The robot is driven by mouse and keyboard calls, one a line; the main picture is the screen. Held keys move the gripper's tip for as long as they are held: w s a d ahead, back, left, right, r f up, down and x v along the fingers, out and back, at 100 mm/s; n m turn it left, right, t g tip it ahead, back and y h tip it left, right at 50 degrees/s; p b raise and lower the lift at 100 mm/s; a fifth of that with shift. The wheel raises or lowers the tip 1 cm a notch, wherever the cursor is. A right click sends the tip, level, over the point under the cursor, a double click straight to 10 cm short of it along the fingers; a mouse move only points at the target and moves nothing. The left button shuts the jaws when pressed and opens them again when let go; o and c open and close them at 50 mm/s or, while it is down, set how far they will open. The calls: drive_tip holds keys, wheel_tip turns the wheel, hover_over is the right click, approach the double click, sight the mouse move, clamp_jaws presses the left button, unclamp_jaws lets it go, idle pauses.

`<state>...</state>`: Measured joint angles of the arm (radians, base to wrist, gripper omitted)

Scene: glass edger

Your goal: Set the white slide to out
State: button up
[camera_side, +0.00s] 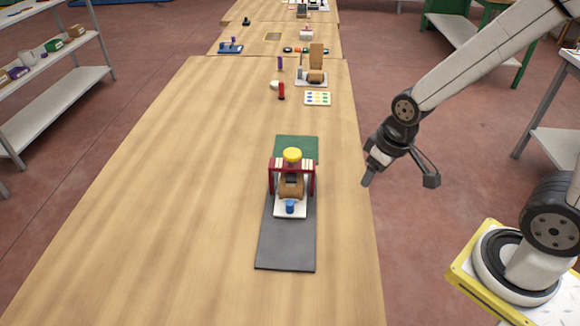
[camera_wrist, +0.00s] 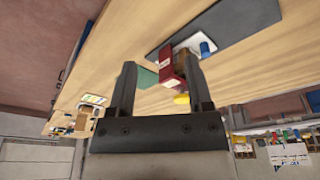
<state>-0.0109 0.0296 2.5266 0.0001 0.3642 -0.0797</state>
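The glass edger has a red frame (camera_side: 271,180) with a yellow knob (camera_side: 292,154) on top. A white slide (camera_side: 281,211) sticks out of the frame's near side, low over the grey mat, with a blue knob (camera_side: 290,206) at its near end. A brown block (camera_side: 291,187) sits above the slide under the frame. The red frame (camera_wrist: 172,70) and blue knob (camera_wrist: 207,48) also show in the wrist view. My gripper (camera_side: 367,182) is in the air to the right of the edger, apart from it. Its fingers (camera_wrist: 160,72) are spread and empty. How far the slide travels cannot be told.
A grey mat (camera_side: 286,250) lies in front of the edger and a green mat (camera_side: 297,145) behind it. A red piece (camera_side: 281,92), a dotted card (camera_side: 317,99) and other fixtures stand farther back. The table (camera_side: 150,230) is bare on the left.

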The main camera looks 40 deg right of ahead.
drive_tip(key=w+a+f+n+g, duration=0.15)
drive_tip(key=w+a+n, duration=0.25)
drive_tip(key=w+n, duration=0.5)
drive_tip(key=n+g, duration=0.1)
drive_tip(key=n, duration=1.2)
hover_over(290, 202)
drive_tip(key=shift+f, duration=2.7)
drive_tip(key=shift+f, duration=0.15)
drive_tip(key=shift+f, duration=3.75)
drive_tip(key=shift+m, duration=0.3)
clamp_jaws()
drive_tip(key=shift+w, duration=0.1)
